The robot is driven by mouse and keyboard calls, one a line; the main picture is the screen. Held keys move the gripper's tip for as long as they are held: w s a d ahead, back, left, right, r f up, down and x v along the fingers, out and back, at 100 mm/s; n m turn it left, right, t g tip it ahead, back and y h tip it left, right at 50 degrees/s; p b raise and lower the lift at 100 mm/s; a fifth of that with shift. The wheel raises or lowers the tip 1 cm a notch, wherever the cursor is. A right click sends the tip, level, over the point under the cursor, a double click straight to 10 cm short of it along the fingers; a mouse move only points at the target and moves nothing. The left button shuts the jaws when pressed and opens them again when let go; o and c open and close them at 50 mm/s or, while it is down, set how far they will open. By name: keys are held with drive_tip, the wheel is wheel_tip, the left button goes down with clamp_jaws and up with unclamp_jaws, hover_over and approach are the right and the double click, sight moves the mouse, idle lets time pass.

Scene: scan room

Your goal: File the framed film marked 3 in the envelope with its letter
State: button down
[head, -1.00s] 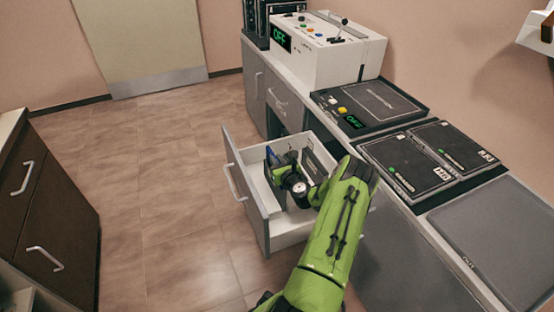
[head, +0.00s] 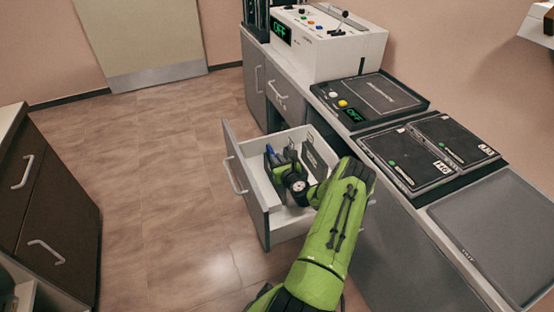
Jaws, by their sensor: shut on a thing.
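My green arm reaches down into an open white drawer (head: 246,192) in the grey counter. My gripper (head: 285,167) is inside the drawer, dark and partly hidden by its own wrist. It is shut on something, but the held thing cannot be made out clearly. A small blue piece (head: 269,154) shows beside the gripper. A dark upright panel with pale marks (head: 314,153) stands in the drawer, to the right of the gripper. I cannot read a number 3 or any envelope letter from here.
On the counter stand a white console (head: 325,48) reading OFF, a black panel with buttons (head: 370,98), two dark labelled cassettes (head: 408,160) (head: 455,139) and a grey pad (head: 495,235). A dark cabinet (head: 50,215) is at left. The floor between is clear.

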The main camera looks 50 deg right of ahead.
drive_tip(key=c, duration=1.1)
unclamp_jaws()
drive_tip(key=shift+o, duration=0.2)
drive_tip(key=p+v, duration=0.4)
drive_tip(key=v, duration=1.1)
drive_tip(key=shift+s+r, duration=0.15)
drive_tip(key=shift+s, duration=0.2)
drive_tip(key=shift+a, duration=0.15)
wheel_tip(320, 180, up, 6)
drive_tip(key=p, duration=0.5)
